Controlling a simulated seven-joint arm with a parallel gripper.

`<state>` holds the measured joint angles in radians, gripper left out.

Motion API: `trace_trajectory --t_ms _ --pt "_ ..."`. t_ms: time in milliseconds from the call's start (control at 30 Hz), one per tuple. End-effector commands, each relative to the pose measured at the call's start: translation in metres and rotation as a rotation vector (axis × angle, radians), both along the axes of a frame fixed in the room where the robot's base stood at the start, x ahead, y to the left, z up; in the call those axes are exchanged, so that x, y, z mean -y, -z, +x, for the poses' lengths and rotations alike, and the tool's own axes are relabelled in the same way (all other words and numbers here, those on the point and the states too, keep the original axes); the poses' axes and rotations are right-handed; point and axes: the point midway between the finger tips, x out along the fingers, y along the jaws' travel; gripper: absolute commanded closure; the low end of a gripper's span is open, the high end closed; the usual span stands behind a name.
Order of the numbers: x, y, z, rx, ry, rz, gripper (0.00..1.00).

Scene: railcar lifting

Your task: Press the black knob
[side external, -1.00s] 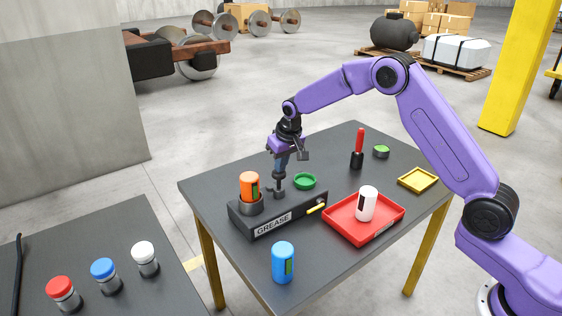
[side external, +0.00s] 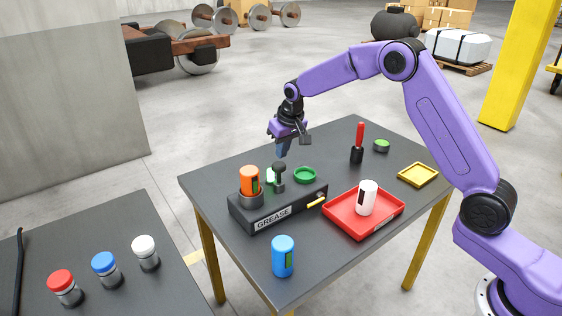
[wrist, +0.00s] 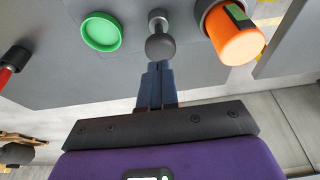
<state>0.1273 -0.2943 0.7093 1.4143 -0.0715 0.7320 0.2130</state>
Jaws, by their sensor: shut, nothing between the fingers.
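The black knob (side external: 279,168) stands upright on its stem on top of the dark box labelled GREASE (side external: 272,217). In the wrist view the knob (wrist: 160,45) shows as a dark grey ball just beyond my fingertips. My gripper (side external: 282,153) is shut and empty, with its blue fingers pointing down above the knob. In the side view a small gap shows between the fingertips and the knob. In the wrist view the fingertips (wrist: 158,66) overlap the knob's near edge.
An orange canister (side external: 249,180) stands in the box's left end, with a small pale green patch beside the knob. A yellow lever (side external: 316,202) sticks out.

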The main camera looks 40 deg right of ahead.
Motion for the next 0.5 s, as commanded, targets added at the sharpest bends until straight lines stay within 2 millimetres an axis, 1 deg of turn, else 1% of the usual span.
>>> trace_trajectory --t_ms 33,200,333,500 --pt "0.000 -0.013 -0.003 0.006 0.000 0.001 1.00" --pt "0.000 -0.045 -0.012 0.006 0.000 0.001 1.00" --pt "0.000 -0.063 -0.017 0.005 0.001 0.001 1.00" --pt "0.000 -0.075 -0.021 0.004 0.001 0.001 1.00"
